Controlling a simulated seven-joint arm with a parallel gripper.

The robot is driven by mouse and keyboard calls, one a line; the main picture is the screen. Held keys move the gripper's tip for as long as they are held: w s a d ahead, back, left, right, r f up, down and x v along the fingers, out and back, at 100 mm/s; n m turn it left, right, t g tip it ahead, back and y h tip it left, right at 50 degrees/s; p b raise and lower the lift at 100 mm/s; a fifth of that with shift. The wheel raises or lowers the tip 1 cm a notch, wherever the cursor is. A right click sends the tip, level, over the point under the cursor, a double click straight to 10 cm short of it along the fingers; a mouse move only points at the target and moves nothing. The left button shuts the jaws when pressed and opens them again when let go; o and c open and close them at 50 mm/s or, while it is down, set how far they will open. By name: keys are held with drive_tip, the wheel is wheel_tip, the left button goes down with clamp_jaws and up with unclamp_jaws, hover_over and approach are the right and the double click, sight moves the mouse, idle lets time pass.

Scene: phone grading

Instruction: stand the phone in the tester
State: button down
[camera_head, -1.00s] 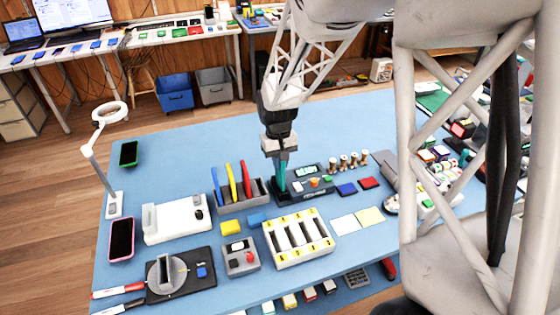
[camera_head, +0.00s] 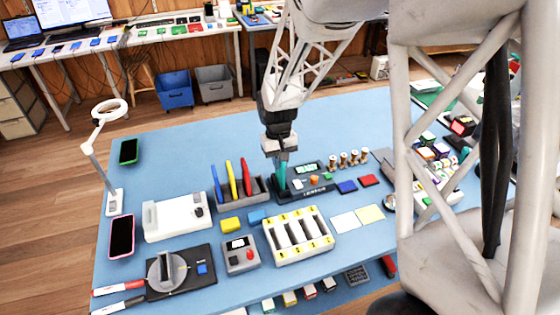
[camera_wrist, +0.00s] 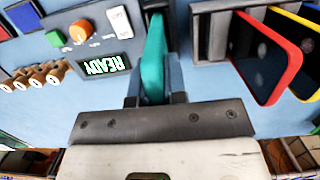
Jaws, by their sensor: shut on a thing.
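The teal phone (camera_head: 282,174) is upright in my gripper (camera_head: 281,155). In the wrist view the phone (camera_wrist: 155,62) stands edge-on between my two fingers (camera_wrist: 156,97), which are closed on its sides. The dark tester (camera_head: 318,190) lies under and to the right of the phone in the head view. Its panel (camera_wrist: 75,40) has an orange knob, a green button and a display (camera_wrist: 107,64) reading READY. The phone's lower end meets the tester's left end. The slot is hidden, so I cannot tell how deep the phone sits.
A grey rack (camera_head: 257,189) with blue, yellow and red phones stands close to the left of the tester. Several brass cylinders (camera_head: 354,159) stand behind it to the right. A white tray with slots (camera_head: 290,258) is in front. The blue mat behind is clear.

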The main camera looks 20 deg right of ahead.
drive_tip(key=shift+f, duration=0.45)
idle(0.4)
drive_tip(key=c, duration=0.8)
unclamp_jaws()
drive_tip(key=shift+r, duration=0.2)
drive_tip(key=shift+r, duration=0.55)
drive_tip(key=shift+r, duration=0.2)
drive_tip(key=shift+r, duration=0.5)
drive_tip(key=shift+r, duration=0.35)
